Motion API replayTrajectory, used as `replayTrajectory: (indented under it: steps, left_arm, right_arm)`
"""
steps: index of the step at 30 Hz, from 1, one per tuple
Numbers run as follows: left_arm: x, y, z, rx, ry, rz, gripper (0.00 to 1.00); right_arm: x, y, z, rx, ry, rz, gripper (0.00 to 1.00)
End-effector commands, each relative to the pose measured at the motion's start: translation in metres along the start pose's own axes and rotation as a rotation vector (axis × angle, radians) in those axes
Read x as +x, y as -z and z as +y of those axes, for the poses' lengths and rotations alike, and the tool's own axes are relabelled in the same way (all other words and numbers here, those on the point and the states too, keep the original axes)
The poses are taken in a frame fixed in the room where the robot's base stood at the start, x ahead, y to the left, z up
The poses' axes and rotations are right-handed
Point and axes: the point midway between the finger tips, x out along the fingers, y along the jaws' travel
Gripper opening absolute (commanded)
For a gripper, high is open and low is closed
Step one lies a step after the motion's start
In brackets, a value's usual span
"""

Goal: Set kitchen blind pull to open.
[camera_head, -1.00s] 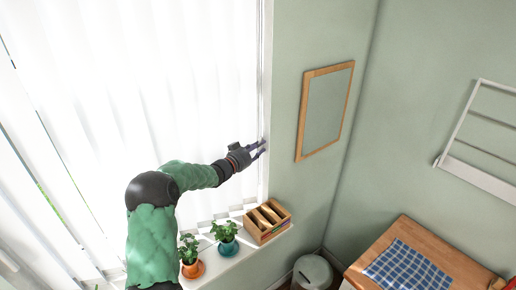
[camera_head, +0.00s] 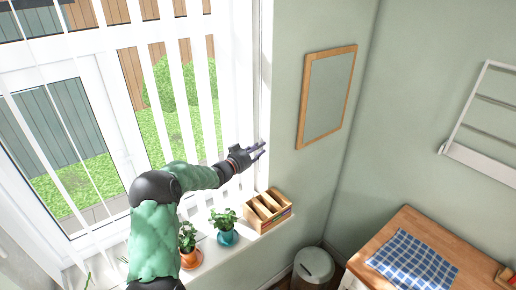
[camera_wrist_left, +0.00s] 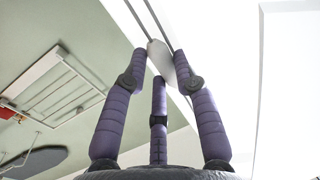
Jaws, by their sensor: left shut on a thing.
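The blind (camera_head: 185,95) hangs over the window as white vertical slats, turned so that gaps between them show the garden outside. The blind pull (camera_wrist_left: 158,58) is a pale, flat piece on thin cords in the left wrist view. My left gripper (camera_head: 260,150) is at the right edge of the window, beside the wall. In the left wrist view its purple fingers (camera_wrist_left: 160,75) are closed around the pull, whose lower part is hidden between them. In the head view the pull is too small to tell apart. My right gripper is not in view.
On the sill below my left arm stand a plant in an orange pot (camera_head: 189,258), a plant in a teal pot (camera_head: 226,236) and a wooden organiser (camera_head: 265,212). A framed board (camera_head: 328,97) hangs on the wall to the right. A wooden-topped table (camera_head: 400,225) and a bin (camera_head: 314,266) stand below.

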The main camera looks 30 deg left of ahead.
Motion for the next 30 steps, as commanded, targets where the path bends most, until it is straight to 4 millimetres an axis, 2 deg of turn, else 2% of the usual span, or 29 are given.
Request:
replayTrajectory:
  steps: [6, 7, 9, 10, 22, 26, 30]
  left_arm:
    - [0.0, 0.001, 0.0, -0.002, 0.001, -0.002, 0.0]
    - [0.0, 0.001, 0.0, -0.002, 0.001, -0.002, 0.32]
    - [0.0, 0.001, 0.0, -0.002, 0.001, -0.002, 0.51]
    - [0.0, 0.001, 0.0, -0.002, 0.001, -0.001, 0.53]
    - [-0.005, 0.001, -0.001, 0.0, 0.002, -0.001, 0.53]
    - [-0.02, 0.002, -0.001, 0.0, 0.002, -0.001, 0.53]
    - [-0.048, 0.002, -0.002, 0.0, 0.003, -0.001, 0.53]
  right_arm:
    - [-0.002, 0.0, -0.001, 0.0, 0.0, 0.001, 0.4]
    - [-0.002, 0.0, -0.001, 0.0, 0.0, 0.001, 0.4]
    - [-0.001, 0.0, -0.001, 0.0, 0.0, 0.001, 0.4]
    - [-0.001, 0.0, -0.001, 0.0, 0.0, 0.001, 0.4]
    - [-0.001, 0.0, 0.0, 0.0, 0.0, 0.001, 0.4]
    - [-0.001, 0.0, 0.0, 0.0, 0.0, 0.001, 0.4]
    - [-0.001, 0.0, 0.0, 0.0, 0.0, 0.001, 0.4]
